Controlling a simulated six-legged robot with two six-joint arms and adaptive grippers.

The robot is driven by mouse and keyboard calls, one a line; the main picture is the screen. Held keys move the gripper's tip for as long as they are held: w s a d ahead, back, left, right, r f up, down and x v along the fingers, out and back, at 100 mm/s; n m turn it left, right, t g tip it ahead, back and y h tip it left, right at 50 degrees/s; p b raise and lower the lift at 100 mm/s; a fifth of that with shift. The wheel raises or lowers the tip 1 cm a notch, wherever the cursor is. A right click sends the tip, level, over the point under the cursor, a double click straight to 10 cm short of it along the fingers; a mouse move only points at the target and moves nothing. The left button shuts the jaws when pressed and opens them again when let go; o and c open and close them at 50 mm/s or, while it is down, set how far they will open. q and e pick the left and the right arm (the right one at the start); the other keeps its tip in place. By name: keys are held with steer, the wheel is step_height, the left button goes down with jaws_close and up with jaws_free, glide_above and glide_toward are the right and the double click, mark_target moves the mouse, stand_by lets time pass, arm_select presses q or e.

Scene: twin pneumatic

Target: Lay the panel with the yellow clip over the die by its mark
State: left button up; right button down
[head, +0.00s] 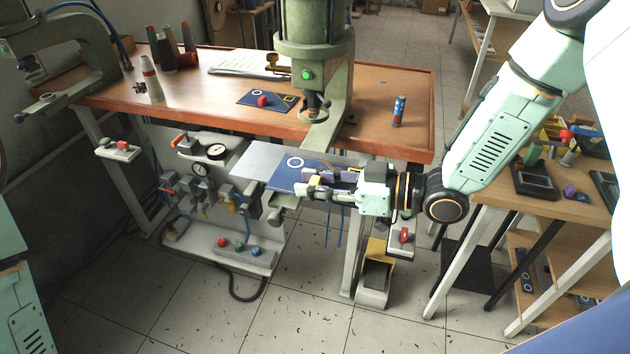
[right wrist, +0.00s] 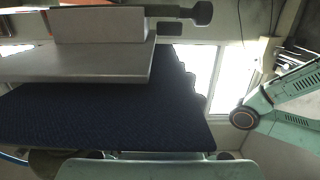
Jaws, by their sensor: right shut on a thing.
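A blue panel (head: 285,179) with a white ring mark (head: 294,162) shows in the head view at the front of the press, overlapping a flat grey plate (head: 262,160). A small purple and yellow piece is on it beside my fingers; I cannot tell which part is its clip. My right gripper (head: 318,190) is shut on the panel's near right edge. In the right wrist view the panel's dark blue underside (right wrist: 110,120) is partly covered by the grey plate (right wrist: 80,62). I cannot tell whether they touch. My left gripper is not in view.
The green press (head: 314,35) stands over the plate. Another blue panel (head: 252,98) with a red clip lies on the wooden table (head: 385,85). Valves and gauges hang below. A parts bench (head: 500,192) is at right.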

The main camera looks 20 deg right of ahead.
steer(key=shift+f, duration=0.35)
stand_by(0.5)
steer(key=c, duration=1)
jaws_free()
steer(key=shift+v, duration=3.8)
